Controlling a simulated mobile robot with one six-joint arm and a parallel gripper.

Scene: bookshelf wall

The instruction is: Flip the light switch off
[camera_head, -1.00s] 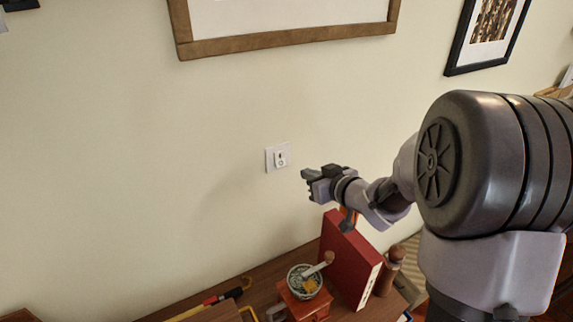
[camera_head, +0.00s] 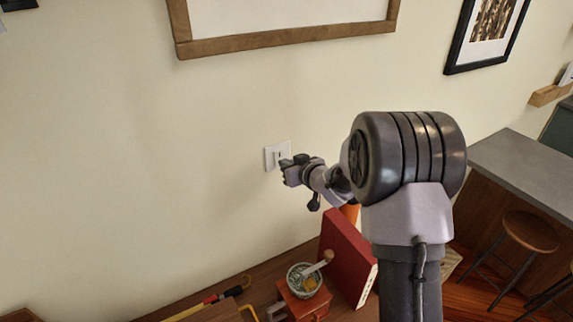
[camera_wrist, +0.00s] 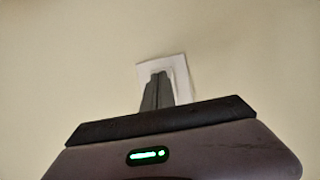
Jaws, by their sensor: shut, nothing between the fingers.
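The light switch is a white wall plate (camera_head: 271,155) on the cream wall, left of my arm in the head view. Its lower right part is partly covered by my gripper (camera_head: 284,166), which is right at the plate. In the wrist view the plate (camera_wrist: 182,72) shows behind the shut fingertips (camera_wrist: 157,82). The fingers are together and empty, and they overlap the plate's middle. They hide the toggle there, so its position cannot be told. Whether the fingertips touch the switch cannot be told.
A wood-framed picture (camera_head: 285,40) hangs above. A grey counter (camera_head: 525,170) and a stool (camera_head: 530,232) are at right. The wall left of the plate is clear.

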